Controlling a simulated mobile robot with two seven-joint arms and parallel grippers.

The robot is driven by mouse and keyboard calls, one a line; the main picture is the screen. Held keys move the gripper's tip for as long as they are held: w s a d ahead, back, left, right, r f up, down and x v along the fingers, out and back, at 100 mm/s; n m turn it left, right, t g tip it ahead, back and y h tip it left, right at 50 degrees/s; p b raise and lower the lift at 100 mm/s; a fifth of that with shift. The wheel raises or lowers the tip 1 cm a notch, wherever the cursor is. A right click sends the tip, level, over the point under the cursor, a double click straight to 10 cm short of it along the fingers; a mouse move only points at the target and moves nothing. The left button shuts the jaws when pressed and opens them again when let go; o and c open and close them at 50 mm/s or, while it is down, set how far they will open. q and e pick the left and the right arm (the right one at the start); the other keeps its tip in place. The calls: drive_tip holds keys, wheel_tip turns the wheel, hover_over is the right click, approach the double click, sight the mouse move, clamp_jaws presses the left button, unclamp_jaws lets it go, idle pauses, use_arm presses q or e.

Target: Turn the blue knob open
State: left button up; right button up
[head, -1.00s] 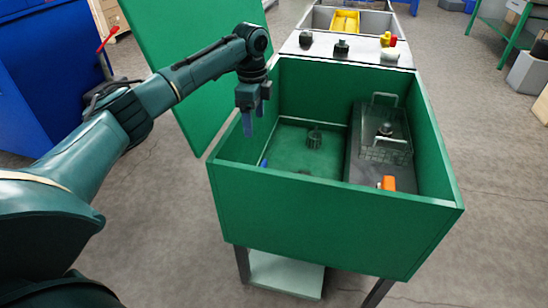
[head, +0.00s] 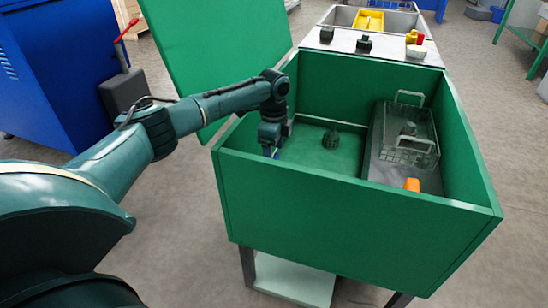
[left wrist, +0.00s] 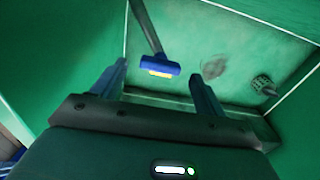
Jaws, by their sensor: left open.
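The blue knob (left wrist: 159,67) shows in the left wrist view as a blue crosspiece with a yellow stripe, on the end of a grey rod. In the head view it is hidden or cannot be told from the blue fingers. My left gripper (left wrist: 158,72) is open. Its two fingers stand apart to either side of the knob in the picture, and nothing is between them that I can tell is touched. In the head view the left gripper (head: 271,153) points down inside the left part of the green open box (head: 350,212), near its left wall. My right gripper is not in view.
A dark ribbed fitting (head: 331,139) stands on the box floor. A wire basket (head: 411,150) and an orange item (head: 412,185) are in the box's right part. The box walls stand close around the gripper. A counter with dark knobs (head: 364,43) lies behind.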

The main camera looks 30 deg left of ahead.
use_arm(q)
drive_tip(key=shift+f, duration=1.1)
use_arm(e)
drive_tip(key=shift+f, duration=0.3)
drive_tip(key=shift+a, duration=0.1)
